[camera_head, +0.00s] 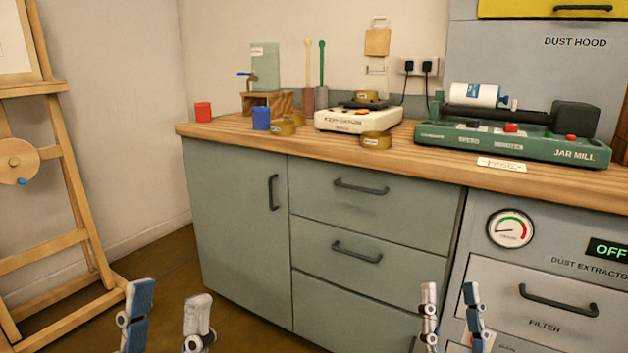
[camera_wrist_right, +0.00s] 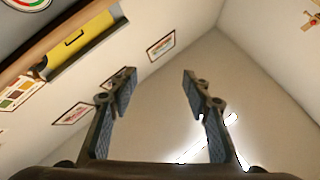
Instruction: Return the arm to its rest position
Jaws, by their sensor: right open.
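My left gripper (camera_head: 169,296) shows at the bottom left of the head view, fingers up and apart, with nothing between them. My right gripper (camera_head: 450,290) is at the bottom right of the head view, in front of the drawers. Its fingers are also apart and empty. In the right wrist view the right gripper (camera_wrist_right: 155,76) points up towards the walls and ceiling, with no object between its fingers. Both grippers are below the worktop (camera_head: 300,148) in the picture and apart from everything on it. The arms behind the fingers are mostly out of view.
A wooden easel (camera_head: 62,150) stands left. A dust extractor (camera_head: 540,270) is at right. Floor shows between easel and cabinet.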

